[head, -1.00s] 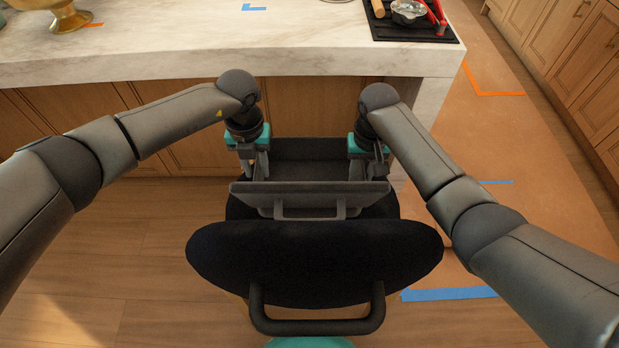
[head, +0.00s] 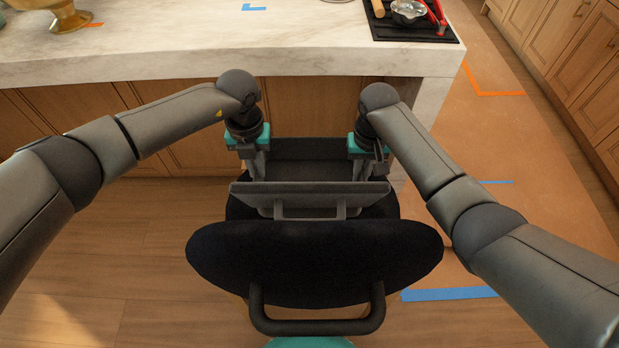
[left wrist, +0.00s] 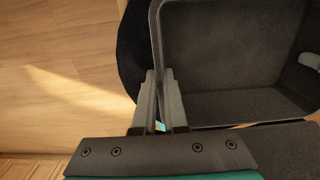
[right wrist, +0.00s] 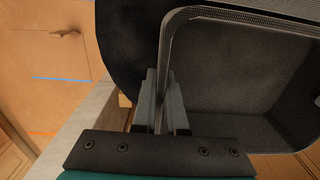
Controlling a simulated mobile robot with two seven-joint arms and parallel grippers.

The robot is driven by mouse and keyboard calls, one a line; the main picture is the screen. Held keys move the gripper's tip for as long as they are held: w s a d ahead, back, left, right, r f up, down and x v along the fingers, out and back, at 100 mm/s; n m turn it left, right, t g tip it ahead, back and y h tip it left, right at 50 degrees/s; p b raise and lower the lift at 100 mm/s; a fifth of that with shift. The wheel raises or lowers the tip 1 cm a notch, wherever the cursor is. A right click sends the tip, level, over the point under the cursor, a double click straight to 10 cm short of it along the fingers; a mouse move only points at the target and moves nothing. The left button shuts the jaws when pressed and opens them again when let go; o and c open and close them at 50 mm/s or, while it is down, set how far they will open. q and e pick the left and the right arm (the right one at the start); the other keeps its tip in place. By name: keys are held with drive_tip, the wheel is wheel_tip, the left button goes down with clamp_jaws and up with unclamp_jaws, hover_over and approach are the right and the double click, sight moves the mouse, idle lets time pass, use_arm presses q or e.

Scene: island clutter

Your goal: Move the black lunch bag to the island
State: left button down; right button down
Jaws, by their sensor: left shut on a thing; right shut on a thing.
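The black lunch bag (head: 308,149) is an open, dark box with a raised front flap and a handle, below the island's near edge in the head view. My left gripper (head: 256,170) is shut on its left rim; the left wrist view shows the fingers pinching the thin wall, with the bag (left wrist: 225,50) open beside them. My right gripper (head: 360,170) is shut on its right side, and the right wrist view shows the bag's (right wrist: 230,85) wall between the fingers. The island (head: 190,60) has a pale marble top. I cannot tell whether the bag touches the seat below.
A black stool (head: 315,260) with a rounded back stands in front of me, around and under the bag. On the island are a gold bowl (head: 55,14) at left and a black tray (head: 430,36) with utensils at right. The middle of the top is mostly clear.

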use_arm(q)
drive_tip(key=shift+r, duration=0.15)
use_arm(e)
drive_tip(key=shift+r, duration=0.15)
idle(0.5)
